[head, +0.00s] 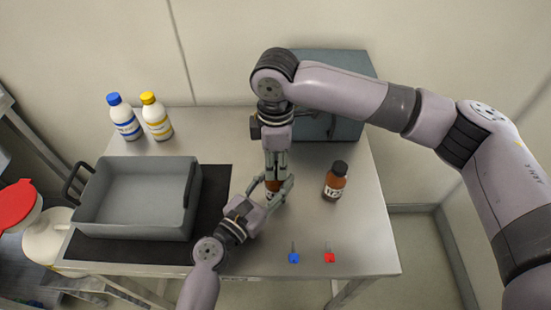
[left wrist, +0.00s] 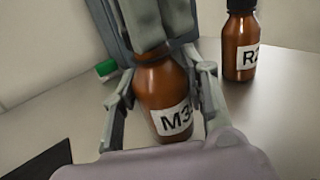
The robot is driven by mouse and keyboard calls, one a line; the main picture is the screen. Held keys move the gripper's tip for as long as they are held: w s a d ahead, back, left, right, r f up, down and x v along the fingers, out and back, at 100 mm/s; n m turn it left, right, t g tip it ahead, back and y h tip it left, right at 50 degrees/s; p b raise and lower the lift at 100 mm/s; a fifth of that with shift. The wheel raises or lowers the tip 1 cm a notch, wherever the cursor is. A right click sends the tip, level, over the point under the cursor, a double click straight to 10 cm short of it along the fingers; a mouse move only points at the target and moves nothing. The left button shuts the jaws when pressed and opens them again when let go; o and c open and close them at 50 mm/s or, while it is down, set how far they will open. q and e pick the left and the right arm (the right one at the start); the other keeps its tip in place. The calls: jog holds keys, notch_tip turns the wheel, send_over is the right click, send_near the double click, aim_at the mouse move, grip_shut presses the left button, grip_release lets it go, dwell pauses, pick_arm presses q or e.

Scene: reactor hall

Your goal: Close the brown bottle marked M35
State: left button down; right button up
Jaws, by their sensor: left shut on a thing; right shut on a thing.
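The brown bottle marked M35 (head: 274,186) stands on the table between both grippers; in the left wrist view its label (left wrist: 175,121) reads "M3", the rest cut off. My left gripper (head: 272,192) is shut around the bottle's body, one finger on each side, also in the left wrist view (left wrist: 160,105). My right gripper (head: 275,174) points straight down over the bottle and is shut at its top; its fingers show in the left wrist view (left wrist: 158,48). The cap and neck are hidden between these fingers.
A second brown bottle (head: 335,182) with a black cap stands to the right. A grey tray (head: 135,222) lies on a black mat at left. Blue-capped (head: 124,118) and yellow-capped (head: 156,117) bottles stand behind. Blue (head: 294,257) and red (head: 329,257) keys lie in front.

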jog(key=shift+f, duration=0.1)
jog(key=m, duration=1.1)
jog(key=shift+s, duration=0.1)
jog(key=m, duration=0.4)
jog(key=shift+m, duration=0.4)
jog(key=m, duration=0.4)
jog(key=shift+a+f+m, duration=0.1)
jog(key=shift+m, duration=0.3)
jog(key=m, duration=1)
jog(key=shift+m, duration=0.4)
jog(key=m, duration=0.7)
jog(key=shift+m, duration=0.3)
